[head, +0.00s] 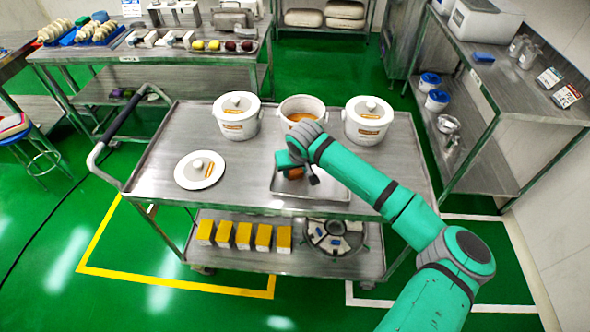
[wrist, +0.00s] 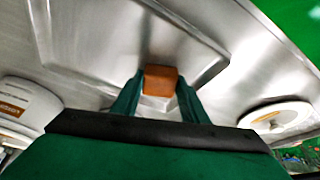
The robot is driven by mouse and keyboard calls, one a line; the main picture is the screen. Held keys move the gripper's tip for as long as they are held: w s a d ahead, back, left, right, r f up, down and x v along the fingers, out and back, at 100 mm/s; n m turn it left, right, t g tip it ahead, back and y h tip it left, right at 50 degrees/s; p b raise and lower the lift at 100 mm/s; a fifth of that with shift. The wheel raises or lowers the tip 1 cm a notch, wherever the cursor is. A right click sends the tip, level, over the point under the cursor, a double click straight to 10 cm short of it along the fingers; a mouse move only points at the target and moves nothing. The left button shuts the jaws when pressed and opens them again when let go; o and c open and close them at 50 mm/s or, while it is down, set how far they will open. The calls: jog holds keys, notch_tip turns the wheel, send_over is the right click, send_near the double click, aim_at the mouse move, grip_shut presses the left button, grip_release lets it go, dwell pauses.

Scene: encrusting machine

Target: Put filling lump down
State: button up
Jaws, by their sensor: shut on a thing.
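The filling lump (wrist: 161,80) is a small orange-brown block, seen between the two green fingers of my gripper (wrist: 157,88) in the wrist view. My gripper is shut on it. In the head view the lump (head: 295,173) shows just below my gripper, partly hidden by it, over the shallow metal tray (head: 335,191) on the cart's top. The tray also shows in the wrist view (wrist: 190,40). I cannot tell whether the lump touches the tray.
On the cart top (head: 160,150) stand two lidded white pots, left (head: 237,118) and right (head: 368,122), with an open pot (head: 302,106) of orange filling between them. A loose lid (head: 200,170) lies at left. Yellow-topped boxes (head: 244,236) and a round metal part (head: 335,238) sit below.

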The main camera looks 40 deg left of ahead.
jog(key=shift+f, duration=0.2)
jog(key=o, duration=1.1)
jog(key=shift+v, duration=6.2)
